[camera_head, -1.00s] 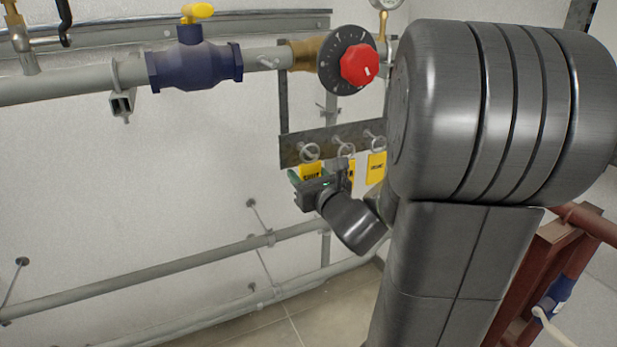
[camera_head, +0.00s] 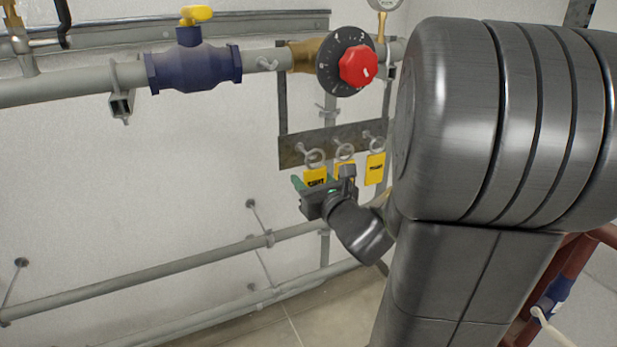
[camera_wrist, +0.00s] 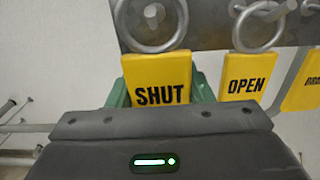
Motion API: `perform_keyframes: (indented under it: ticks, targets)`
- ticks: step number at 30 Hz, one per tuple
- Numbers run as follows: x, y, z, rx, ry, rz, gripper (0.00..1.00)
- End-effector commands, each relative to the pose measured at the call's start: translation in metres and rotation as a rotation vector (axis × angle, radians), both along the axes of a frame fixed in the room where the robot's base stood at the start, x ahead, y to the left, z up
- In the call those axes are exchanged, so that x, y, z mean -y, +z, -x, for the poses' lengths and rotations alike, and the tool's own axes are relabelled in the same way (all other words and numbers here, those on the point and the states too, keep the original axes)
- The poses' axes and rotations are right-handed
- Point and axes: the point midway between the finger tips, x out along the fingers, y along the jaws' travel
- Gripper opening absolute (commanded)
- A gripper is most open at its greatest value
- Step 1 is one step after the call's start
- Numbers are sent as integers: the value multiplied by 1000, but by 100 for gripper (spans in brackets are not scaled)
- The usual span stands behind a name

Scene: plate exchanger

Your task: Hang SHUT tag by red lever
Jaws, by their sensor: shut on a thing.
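The yellow SHUT tag (camera_head: 316,177) hangs from a metal ring (camera_head: 315,158) at the left peg of a dark rail. In the wrist view the SHUT tag (camera_wrist: 158,82) is upright, with the peg end showing inside its ring (camera_wrist: 150,22). My gripper (camera_head: 317,188) is shut on the tag from below; its green fingers (camera_wrist: 203,88) show at both sides of it. I cannot tell whether the ring rests on the peg. No red lever is visible; a red knob (camera_head: 358,65) sits on a black dial above the rail.
The OPEN tag (camera_wrist: 246,77) hangs close on the right, with another yellow tag (camera_head: 375,168) beyond it. A blue valve (camera_head: 195,68) with a yellow handle (camera_head: 197,14) is on the upper pipe. Lower pipes (camera_head: 150,275) cross the wall. Wall space left of the rail is open.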

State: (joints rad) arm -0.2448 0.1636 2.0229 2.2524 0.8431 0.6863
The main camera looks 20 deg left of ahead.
Motion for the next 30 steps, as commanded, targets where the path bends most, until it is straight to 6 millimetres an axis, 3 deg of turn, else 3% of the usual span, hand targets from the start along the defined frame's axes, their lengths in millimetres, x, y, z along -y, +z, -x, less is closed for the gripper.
perform_keyframes:
  ticks: [30]
  targets:
    - [39, 3, 33, 1, 0, -1, 25]
